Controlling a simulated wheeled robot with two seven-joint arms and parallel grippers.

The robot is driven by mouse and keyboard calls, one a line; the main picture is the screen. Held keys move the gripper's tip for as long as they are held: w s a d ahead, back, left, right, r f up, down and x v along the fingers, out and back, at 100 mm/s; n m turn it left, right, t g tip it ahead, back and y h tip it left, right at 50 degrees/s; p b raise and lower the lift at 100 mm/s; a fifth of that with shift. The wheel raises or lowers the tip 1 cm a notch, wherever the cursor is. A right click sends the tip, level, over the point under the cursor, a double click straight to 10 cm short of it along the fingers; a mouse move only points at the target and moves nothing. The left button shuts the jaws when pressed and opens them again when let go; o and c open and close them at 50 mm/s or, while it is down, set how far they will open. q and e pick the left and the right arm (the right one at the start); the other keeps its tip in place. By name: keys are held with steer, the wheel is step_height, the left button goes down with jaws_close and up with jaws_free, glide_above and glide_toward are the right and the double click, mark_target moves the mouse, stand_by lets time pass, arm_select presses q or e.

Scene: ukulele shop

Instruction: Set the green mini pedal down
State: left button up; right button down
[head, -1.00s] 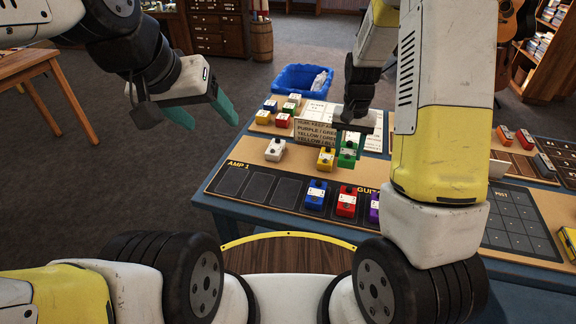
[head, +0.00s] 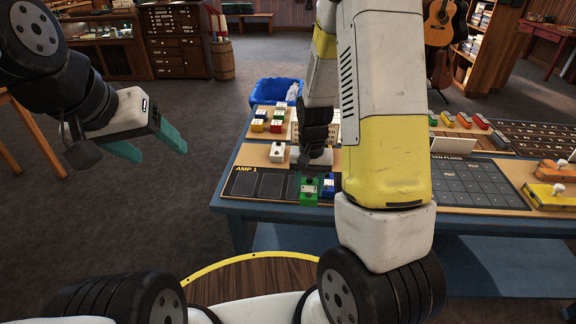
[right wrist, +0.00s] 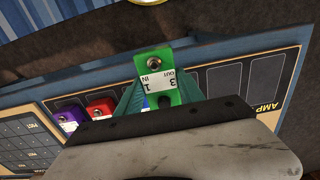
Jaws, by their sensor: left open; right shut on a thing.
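The green mini pedal (head: 308,191) is between the fingers of my right gripper (head: 309,174), over the AMP 1 board (head: 240,186), just left of the blue pedal (head: 328,185). In the right wrist view the green pedal (right wrist: 158,78) shows a white label, with teal fingers on both sides. I cannot tell whether its underside touches the board. The board's dark outlined slots to its left are empty. My left gripper (head: 152,146) is open and empty, away from the table over the floor.
A white pedal (head: 277,153) stands behind the AMP 1 slots. Several small pedals stand further back near a blue bin (head: 276,91). In the right wrist view, red (right wrist: 100,108) and purple (right wrist: 67,120) pedals stand along the board. My right arm hides the table's middle.

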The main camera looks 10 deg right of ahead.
steer(key=w, duration=0.6)
steer(key=w+a+f, duration=0.1)
steer(key=w, duration=0.2)
steer(key=shift+w, duration=0.15)
steer(key=shift+f, duration=1.65)
steer(key=shift+f, duration=0.2)
steer(key=c, duration=0.7)
jaws_free()
